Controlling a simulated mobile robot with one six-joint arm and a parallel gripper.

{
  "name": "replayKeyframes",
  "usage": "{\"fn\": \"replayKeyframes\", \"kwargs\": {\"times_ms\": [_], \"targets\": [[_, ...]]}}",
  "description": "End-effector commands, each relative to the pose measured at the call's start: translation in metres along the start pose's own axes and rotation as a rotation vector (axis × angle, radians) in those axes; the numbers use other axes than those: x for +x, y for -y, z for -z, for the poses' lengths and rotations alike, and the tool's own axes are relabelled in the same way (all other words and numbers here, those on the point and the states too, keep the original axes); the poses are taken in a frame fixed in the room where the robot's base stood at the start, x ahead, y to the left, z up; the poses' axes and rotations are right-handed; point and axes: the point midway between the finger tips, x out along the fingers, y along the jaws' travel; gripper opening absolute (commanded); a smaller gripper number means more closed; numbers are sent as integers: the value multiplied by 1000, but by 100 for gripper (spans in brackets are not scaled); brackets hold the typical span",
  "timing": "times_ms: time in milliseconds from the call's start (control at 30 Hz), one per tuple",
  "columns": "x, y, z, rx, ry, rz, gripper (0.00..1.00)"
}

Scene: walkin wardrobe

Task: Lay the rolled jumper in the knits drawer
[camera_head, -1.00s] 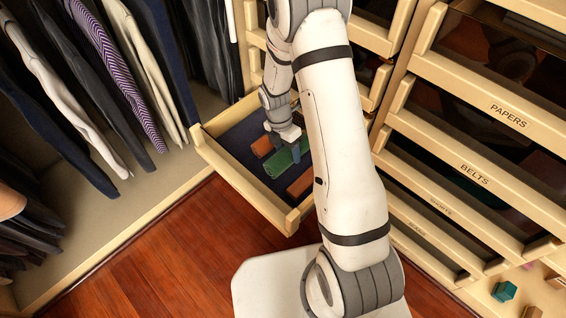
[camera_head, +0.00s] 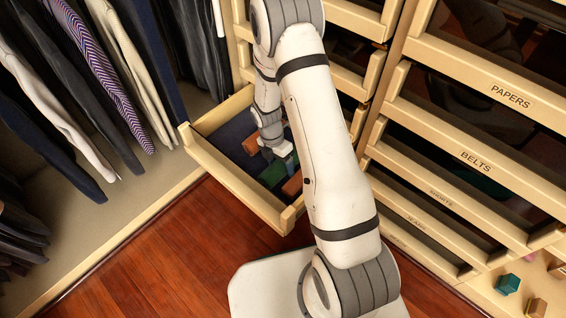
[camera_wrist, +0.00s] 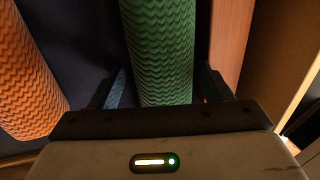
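A green rolled knit with a wavy texture (camera_wrist: 160,45), which I take to be the rolled jumper, lies in the pulled-out, dark-lined drawer (camera_head: 236,180). It also shows in the head view (camera_head: 272,175), below my gripper (camera_head: 279,156). In the wrist view my gripper (camera_wrist: 162,88) has its fingers apart, one on each side of the roll, with narrow dark gaps. The roll's near end is hidden behind the gripper body. No label on this drawer is visible.
An orange roll (camera_wrist: 25,75) lies left of the green one, and a brownish-orange piece (camera_wrist: 231,35) lies right, by the drawer wall. Hanging clothes (camera_head: 100,70) stand left. Labelled drawers such as BELTS (camera_head: 475,161) stand right. The wooden floor (camera_head: 160,255) in front is clear.

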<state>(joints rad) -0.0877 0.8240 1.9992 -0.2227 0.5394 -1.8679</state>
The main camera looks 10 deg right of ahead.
Motion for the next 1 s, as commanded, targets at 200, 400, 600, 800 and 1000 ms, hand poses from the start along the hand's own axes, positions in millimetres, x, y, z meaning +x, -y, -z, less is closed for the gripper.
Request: {"fn": "replayKeyframes", "kwargs": {"times_ms": [200,400,600,800,1000], "targets": [[-1,0,0,0,1,-1,81],[-4,0,0,-1,1,-1,81],[-34,0,0,0,2,-4,81],[-78,0,0,-2,3,-3,81],[-110,0,0,-1,2,-2,81]]}}
